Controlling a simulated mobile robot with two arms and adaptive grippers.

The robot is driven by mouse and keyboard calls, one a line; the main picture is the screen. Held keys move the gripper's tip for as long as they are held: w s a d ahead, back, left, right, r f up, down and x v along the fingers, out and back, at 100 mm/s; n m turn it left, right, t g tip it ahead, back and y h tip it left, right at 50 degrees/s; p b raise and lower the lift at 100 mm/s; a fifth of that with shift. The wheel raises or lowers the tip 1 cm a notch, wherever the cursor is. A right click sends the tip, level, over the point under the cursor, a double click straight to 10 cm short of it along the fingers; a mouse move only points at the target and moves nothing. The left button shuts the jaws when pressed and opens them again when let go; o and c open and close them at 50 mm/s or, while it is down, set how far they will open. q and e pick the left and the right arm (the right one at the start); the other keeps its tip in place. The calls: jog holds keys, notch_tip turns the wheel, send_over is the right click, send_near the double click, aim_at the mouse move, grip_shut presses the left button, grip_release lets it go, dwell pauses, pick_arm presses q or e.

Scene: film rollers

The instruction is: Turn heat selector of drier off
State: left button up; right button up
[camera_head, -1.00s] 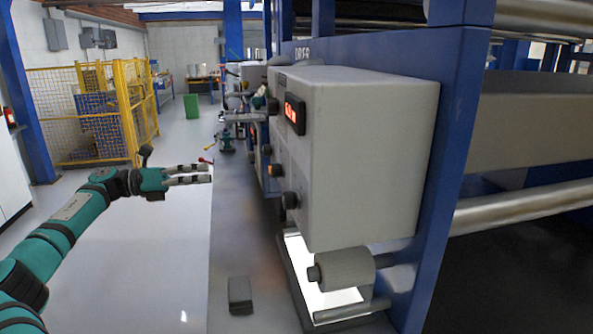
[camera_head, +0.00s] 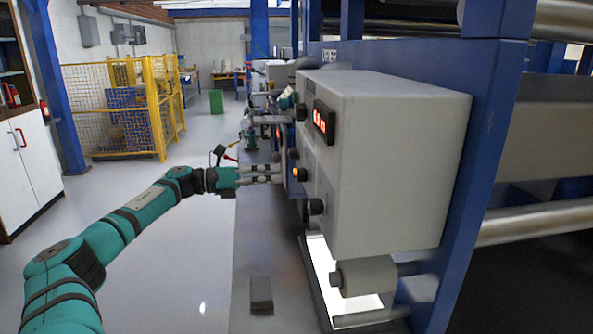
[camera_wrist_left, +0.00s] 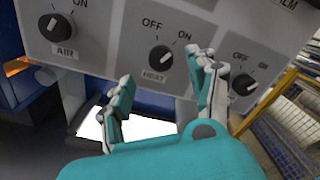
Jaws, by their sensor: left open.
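The heat selector (camera_wrist_left: 160,58) is a round dark knob on the drier's grey control panel, labelled HEAT, with OFF at its upper left and ON at its upper right. Its pale mark seems to lean toward the ON side, but it is small. In the head view the drier box (camera_head: 395,155) has several knobs on its left face. My left gripper (camera_head: 282,173) reaches that face from the left. In the left wrist view the gripper (camera_wrist_left: 163,68) is open, one finger on either side below the heat selector. It holds nothing, and no contact with the knob shows.
The AIR knob (camera_wrist_left: 55,26) is left of the heat selector and another OFF/ON knob (camera_wrist_left: 243,84) is close to the right finger. A lit red display (camera_head: 324,122) is on the box. A roller (camera_head: 365,275) is below it. Open floor (camera_head: 165,270) lies left.

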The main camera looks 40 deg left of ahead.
aim_at(297, 174)
pick_arm(q)
jog(key=p+x, duration=0.2)
jog(key=x, duration=0.4)
jog(key=shift+w+d+p, duration=0.2)
jog(key=shift+w+p, duration=0.05)
jog(key=shift+p, duration=0.05)
jog(key=shift+c, duration=0.4)
jog(key=c, duration=1.1)
jog(key=shift+o, duration=0.2)
